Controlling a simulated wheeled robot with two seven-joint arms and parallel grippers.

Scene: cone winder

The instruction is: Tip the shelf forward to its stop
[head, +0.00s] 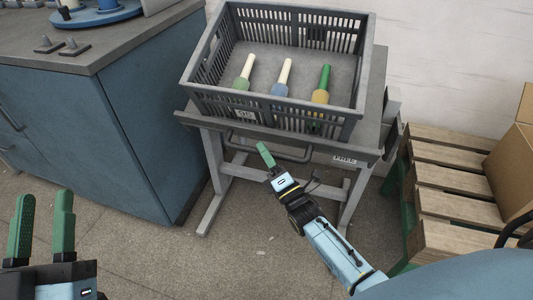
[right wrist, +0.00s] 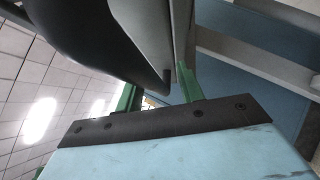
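The grey shelf (head: 190,119) stands on a grey frame and carries a dark crate (head: 215,100). A dark bar handle (head: 297,159) runs along its front, below the front edge. My right gripper (head: 264,150) is at the middle of this handle, its green fingers overlapping the bar in the head view. In the right wrist view its fingers (right wrist: 157,92) stand apart, with a dark rounded part (right wrist: 110,45) across and in front of them. I cannot tell whether they touch the bar. My left gripper (head: 41,222) is open and empty at the lower left, away from the shelf.
The crate holds several cones or bobbins with coloured lower parts. A blue cabinet (head: 130,135) with a grey top stands on the left. A wooden pallet (head: 450,178) with a cardboard box (head: 510,165) is on the right. Floor in front of the shelf is free.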

